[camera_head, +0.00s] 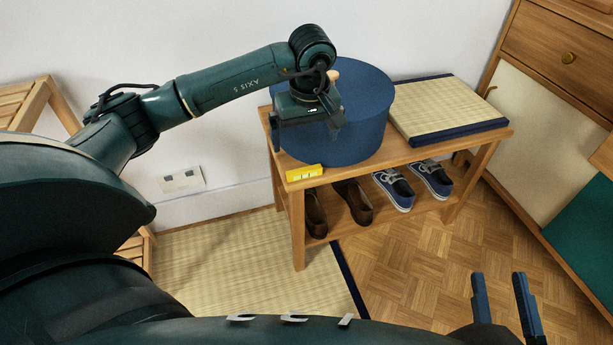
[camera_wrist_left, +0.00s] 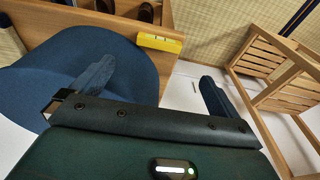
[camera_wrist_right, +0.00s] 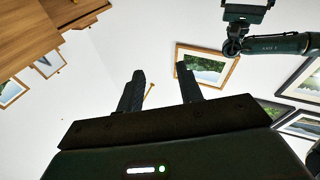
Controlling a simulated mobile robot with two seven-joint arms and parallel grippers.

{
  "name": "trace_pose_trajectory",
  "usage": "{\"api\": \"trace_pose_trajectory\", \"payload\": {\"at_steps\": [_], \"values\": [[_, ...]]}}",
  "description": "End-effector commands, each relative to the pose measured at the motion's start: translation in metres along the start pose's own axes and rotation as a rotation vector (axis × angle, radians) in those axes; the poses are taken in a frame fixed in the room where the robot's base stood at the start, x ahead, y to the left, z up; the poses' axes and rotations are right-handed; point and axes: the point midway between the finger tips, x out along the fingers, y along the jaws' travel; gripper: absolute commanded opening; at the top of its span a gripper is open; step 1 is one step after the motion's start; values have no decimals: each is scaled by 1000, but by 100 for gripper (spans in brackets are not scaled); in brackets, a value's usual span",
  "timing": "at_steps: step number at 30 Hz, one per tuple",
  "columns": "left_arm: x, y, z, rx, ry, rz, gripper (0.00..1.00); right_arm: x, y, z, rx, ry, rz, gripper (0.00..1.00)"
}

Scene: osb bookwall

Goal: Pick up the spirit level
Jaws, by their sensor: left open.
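The spirit level (camera_head: 304,173) is a small yellow bar. It lies on the front left corner of the wooden bench top, beside a round blue box. It also shows in the left wrist view (camera_wrist_left: 159,42), beyond the fingers near the bench edge. My left gripper (camera_head: 308,128) is open and empty, above and behind the level, in front of the blue box. Its two fingers show wide apart in the left wrist view (camera_wrist_left: 157,85). My right gripper (camera_head: 507,290) is open and empty at the lower right, away from the bench; its fingers (camera_wrist_right: 160,85) are apart.
The blue box (camera_head: 365,110) stands on the bench (camera_head: 400,155), with a folded tatami mat (camera_head: 448,108) to its right. Brown shoes (camera_head: 352,202) and blue sneakers (camera_head: 394,190) sit on the lower shelf. A wooden cabinet (camera_head: 555,55) stands at the right. Floor before the bench is clear.

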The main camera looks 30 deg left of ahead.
Motion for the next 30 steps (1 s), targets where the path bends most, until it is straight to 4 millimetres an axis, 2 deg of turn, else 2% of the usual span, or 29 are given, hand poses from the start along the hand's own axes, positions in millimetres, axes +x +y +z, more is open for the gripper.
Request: {"api": "trace_pose_trajectory", "payload": {"at_steps": [1, 6, 14, 20, 24, 30], "values": [[16, 0, 2, -1, -5, -2, 100, 0, -1, 3, 8, 7, -2, 36], [43, 1, 2, -1, -5, 1, 100, 1, -2, 3, 35, 19, -7, 36], [58, 1, 2, -1, -5, 3, 100, 1, -3, 2, 52, 28, -10, 36], [88, 2, 3, -2, -7, 2, 100, 0, -6, 12, 85, 37, -14, 36], [104, 2, 2, -2, -5, 3, 100, 9, -1, -9, 37, 130, -29, 36], [104, 2, 2, -2, -4, 5, 100, 10, 0, -12, 30, 139, -28, 36]]}}
